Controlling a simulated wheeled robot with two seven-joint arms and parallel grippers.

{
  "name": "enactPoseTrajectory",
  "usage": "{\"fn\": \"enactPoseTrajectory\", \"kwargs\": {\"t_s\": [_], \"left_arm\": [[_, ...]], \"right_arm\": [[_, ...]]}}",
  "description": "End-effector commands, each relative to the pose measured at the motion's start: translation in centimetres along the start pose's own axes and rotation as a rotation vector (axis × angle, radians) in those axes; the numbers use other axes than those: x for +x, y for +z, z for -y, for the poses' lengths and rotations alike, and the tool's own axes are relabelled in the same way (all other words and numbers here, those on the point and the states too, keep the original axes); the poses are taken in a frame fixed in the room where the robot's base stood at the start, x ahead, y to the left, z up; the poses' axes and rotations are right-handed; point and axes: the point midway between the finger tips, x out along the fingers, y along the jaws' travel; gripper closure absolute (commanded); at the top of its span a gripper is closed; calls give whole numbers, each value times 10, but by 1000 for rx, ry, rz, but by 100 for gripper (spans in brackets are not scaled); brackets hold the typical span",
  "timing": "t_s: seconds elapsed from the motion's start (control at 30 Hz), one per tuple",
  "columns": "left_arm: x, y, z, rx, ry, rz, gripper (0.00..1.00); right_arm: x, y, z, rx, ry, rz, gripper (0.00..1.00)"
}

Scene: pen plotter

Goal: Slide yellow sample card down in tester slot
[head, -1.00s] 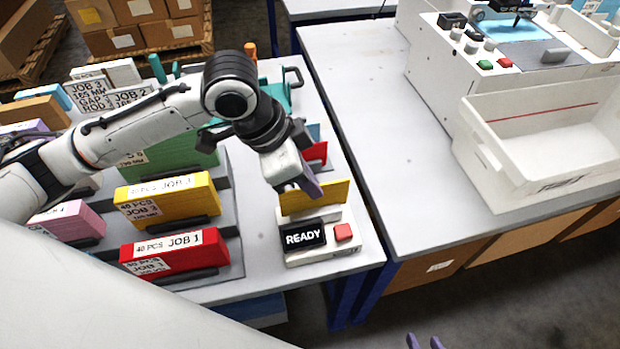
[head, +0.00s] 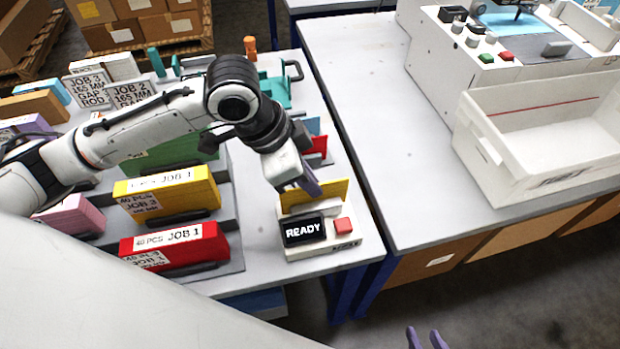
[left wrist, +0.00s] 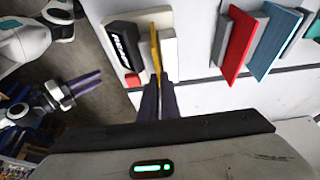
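The yellow sample card (head: 332,191) stands upright at the white tester (head: 318,248), its lower edge hidden behind the tester's white block. The tester has a black READY display (head: 303,231) and a red button (head: 343,226). My left gripper (head: 314,188) is at the card's upper part, and in the left wrist view its purple fingers (left wrist: 158,86) are closed on the near end of the yellow card (left wrist: 156,45). How deep the card sits is hidden. My right gripper (head: 426,338) is empty with its fingers apart, off the table at the bottom edge.
Red (head: 317,147) and blue cards stand in holders behind the tester. Yellow (head: 170,201) and red (head: 175,252) job blocks stand in a rack to the left. A white bin (head: 540,150) is on the right table, whose left part is clear.

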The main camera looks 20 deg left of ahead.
Motion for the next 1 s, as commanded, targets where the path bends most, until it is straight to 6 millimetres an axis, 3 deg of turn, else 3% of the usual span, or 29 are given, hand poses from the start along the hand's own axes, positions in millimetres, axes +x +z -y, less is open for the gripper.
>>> {"fn": "enactPoseTrajectory", "kwargs": {"t_s": [0.07, 0.1, 0.2, 0.57, 1.0], "left_arm": [[0, 0, 0, 0, 0, 0, 100], [0, 0, 0, 0, 0, 0, 91], [0, 0, 0, 0, 0, 0, 76], [-6, 0, 0, -1, -1, 0, 76], [-84, -1, 1, 0, -3, -2, 76]], "right_arm": [[0, 0, 0, 0, 0, 0, 69], [0, 0, 0, 0, 0, 0, 69], [0, 0, 0, 0, 0, -1, 69], [0, -1, 0, 0, 0, -1, 69], [-5, -6, 1, 0, 0, -1, 69]]}}
